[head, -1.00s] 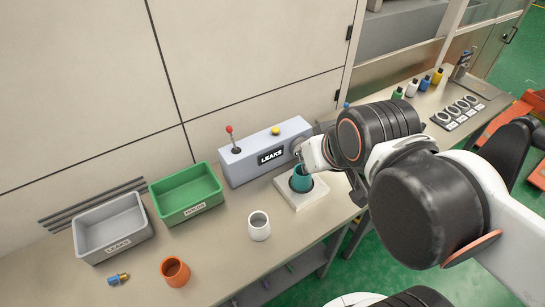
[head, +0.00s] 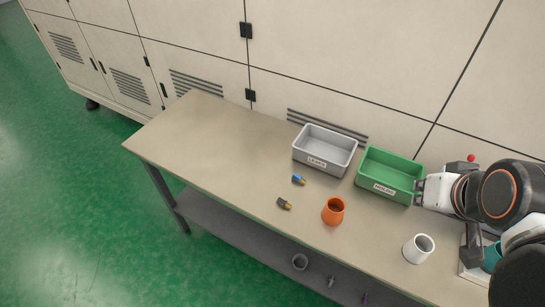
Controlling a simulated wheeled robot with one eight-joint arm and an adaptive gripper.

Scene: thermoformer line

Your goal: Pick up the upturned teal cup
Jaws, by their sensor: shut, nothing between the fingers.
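The teal cup (head: 492,257) shows only in part at the right edge of the head view, beside the white square base (head: 472,271). My arm hides most of it, and I cannot tell which way up it is. My gripper (head: 419,190) is shut and empty. It points left at the right end of the green bin, up and to the left of the teal cup and apart from it. I cannot tell whether the fingertips touch the bin.
The green bin (head: 365,183) and grey bin (head: 297,157) stand along the back of the bench (head: 225,145). A white cup (head: 411,256), an orange cup (head: 332,217) and two small bottles (head: 298,180) (head: 284,204) lie in front. The bench's left part is clear.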

